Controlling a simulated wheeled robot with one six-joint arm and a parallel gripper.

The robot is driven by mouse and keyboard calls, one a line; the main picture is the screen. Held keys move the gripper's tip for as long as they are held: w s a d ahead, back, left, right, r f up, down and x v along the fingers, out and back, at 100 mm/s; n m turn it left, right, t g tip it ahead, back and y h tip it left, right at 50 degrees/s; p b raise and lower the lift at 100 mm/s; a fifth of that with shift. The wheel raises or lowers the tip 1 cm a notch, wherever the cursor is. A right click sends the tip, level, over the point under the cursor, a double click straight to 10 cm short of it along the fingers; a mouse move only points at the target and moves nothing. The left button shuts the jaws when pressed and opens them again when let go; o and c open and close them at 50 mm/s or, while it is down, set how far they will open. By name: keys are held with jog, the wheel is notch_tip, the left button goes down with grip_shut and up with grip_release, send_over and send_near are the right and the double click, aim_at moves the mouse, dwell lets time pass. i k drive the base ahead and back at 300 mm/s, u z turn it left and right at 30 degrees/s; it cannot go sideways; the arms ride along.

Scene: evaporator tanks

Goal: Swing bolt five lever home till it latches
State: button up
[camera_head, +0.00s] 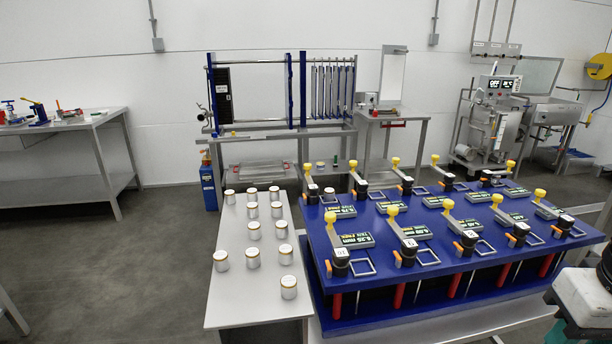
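A blue bench (440,270) at the right carries two rows of lever stations. Each has a dark post, a lever with a yellow knob, an orange tab and a green-lit display. In the front row, yellow knobs show at the left end (330,217), then further right (392,211), in the middle (449,204), and towards the right end (497,198) (540,193). White tags on the front posts are too small to read surely, so I cannot tell which lever is bolt five, or whether any is latched. My gripper is not in view.
A grey table (225,295) left of the bench holds several white jars (288,287). A plate rack (280,95) stands behind. A grey workbench (65,130) stands at the far left. The floor (110,270) between is clear. A white and black part fills the lower right corner.

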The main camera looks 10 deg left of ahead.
aim_at(312, 189)
jog(key=u, duration=0.6)
jog(key=i, duration=0.95)
jog(key=z, duration=0.05)
